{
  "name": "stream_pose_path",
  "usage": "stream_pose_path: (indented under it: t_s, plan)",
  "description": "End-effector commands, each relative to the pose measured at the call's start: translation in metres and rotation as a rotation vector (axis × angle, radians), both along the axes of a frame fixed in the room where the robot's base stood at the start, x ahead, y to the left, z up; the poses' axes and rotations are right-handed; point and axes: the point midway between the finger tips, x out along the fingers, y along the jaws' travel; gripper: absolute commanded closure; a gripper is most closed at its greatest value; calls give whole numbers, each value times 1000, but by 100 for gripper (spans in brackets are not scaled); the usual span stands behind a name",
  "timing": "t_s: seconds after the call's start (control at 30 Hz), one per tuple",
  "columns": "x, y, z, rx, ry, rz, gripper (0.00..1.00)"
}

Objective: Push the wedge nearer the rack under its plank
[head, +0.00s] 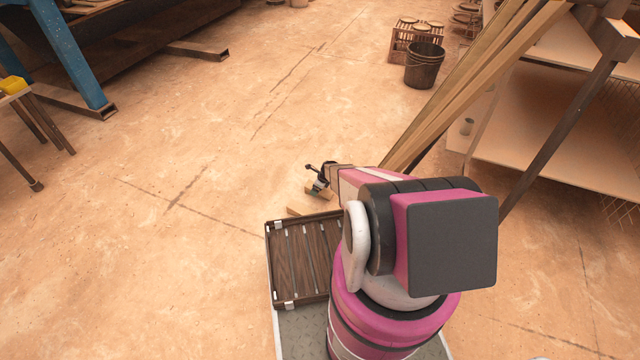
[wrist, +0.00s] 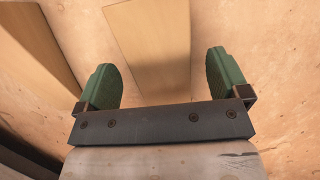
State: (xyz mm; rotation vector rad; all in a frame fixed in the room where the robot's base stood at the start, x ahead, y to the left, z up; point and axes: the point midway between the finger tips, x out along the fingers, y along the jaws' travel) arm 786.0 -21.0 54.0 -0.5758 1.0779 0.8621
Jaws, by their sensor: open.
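My gripper (head: 318,184) is low over the floor beyond my tray, partly hidden by my arm in the head view. In the wrist view its green fingers (wrist: 162,75) are apart, with nothing gripped. A second, thicker wooden piece (wrist: 38,45) lies at the left. I cannot tell for certain which is the wedge nearer the rack. Long planks (head: 470,85) lean at the rack (head: 545,110); my arm hides their lower ends.
A dark bucket (head: 424,65) and a wooden crate (head: 413,42) stand at the back, left of the planks. A blue-legged frame (head: 72,55) and a small table (head: 22,100) are at the far left. The floor between is mostly clear.

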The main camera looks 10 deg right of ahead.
Motion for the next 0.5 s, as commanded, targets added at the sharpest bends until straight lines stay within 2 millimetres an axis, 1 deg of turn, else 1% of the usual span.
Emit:
stream_pose_path:
  t_s: [0.03, 0.13, 0.27, 0.47, 0.5]
  plan:
    - [3, 2, -8, 0, 0, 1, 6]
    - [5, 5, -15, 0, 0, 1, 6]
    - [5, 7, -19, -1, -1, 1, 6]
    - [4, 7, -18, -1, -1, 0, 6]
    - [4, 7, -18, 0, 0, 0, 13]
